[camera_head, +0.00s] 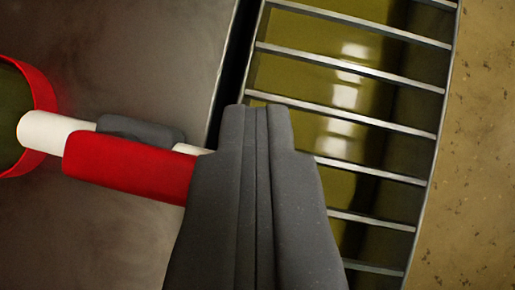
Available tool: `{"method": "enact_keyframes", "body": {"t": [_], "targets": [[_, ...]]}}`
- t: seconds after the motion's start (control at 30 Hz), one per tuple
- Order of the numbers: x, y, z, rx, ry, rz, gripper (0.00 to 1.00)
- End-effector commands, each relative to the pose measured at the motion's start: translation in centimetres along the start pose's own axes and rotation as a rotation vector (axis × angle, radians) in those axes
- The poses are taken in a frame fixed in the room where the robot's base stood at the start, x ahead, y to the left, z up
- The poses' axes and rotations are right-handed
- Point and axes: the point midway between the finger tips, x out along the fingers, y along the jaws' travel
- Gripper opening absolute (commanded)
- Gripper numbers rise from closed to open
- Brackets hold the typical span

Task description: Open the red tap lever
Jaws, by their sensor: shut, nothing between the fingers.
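The red tap lever (128,166) lies roughly level across the left of the view, sloping slightly down to the right. Its right end is hidden behind my gripper. A white pipe (55,131) and a dark grey piece (142,130) show just behind it. My gripper (257,108) is in the lower middle, its two dark fingers shut together with nothing between them. Its left side overlaps the lever's right end in the picture; I cannot tell whether they touch.
A red-rimmed round container (46,98) with a dark green inside is cut off at the left edge. A metal grate (345,109) with bars over a yellowish, shiny basin spans the right. A brown speckled surface (485,150) lies beyond it. A grey surface (130,50) lies at the left.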

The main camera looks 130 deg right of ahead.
Motion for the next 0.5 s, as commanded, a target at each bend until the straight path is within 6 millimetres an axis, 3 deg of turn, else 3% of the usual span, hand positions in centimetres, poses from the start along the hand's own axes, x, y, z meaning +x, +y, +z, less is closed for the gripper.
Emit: {"method": "enact_keyframes", "body": {"t": [0.3, 0.5], "targets": [[1.8, 1.4, -2.2, 0.005, 0.004, 0.003, 0.00], [-0.7, 0.9, -2.3, 0.004, 0.003, 0.001, 0.00]]}}
